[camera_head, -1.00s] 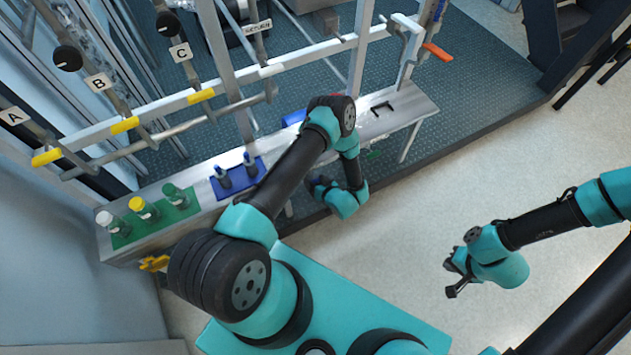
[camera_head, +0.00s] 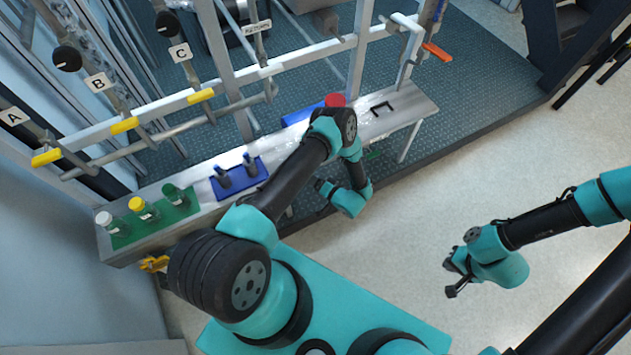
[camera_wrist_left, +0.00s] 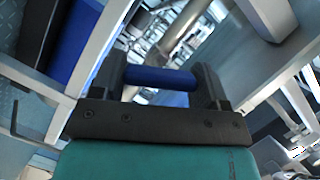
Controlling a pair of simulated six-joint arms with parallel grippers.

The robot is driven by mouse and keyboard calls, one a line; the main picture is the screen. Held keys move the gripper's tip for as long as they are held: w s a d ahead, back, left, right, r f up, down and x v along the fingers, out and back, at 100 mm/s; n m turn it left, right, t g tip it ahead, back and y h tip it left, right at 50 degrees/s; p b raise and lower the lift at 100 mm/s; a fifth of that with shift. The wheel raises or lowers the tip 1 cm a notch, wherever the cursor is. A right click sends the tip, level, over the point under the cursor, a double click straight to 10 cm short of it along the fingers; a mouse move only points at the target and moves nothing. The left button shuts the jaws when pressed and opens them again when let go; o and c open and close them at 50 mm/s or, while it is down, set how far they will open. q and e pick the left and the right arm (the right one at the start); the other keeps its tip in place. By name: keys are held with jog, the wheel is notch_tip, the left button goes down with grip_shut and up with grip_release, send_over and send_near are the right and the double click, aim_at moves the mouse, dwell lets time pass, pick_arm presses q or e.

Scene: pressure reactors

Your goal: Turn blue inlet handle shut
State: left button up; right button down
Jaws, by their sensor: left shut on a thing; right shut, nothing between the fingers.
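A blue handle bar (camera_wrist_left: 160,77) lies across between the two dark fingers of my left gripper (camera_wrist_left: 160,85) in the left wrist view. The gripper is shut on it. In the head view my left gripper (camera_head: 321,187) is low at the front edge of the metal bench, below my bent left arm. The handle cannot be made out there. My right gripper (camera_head: 455,278) is shut and empty, above the open floor at the right, far from the bench.
The metal bench (camera_head: 408,105) carries a blue cylinder (camera_head: 300,116) with a red end, a blue tray (camera_head: 238,180) and a green tray (camera_head: 160,219) with capped bottles. Pipes with yellow handles (camera_head: 125,125) run behind. An orange handle (camera_head: 437,51) is at the upper right. The right-hand floor is clear.

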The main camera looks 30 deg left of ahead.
pick_arm(q)
jog(key=m+y, duration=0.2)
jog(key=m, duration=0.2)
jog(key=shift+f+m, duration=0.1)
jog(key=shift+m, duration=0.3)
dwell(0.4)
jog(key=o, duration=0.9)
jog(key=shift+o, duration=0.2)
jog(key=s+d, duration=0.3)
jog(key=d, duration=1.4)
jog(key=shift+w+d, duration=0.1)
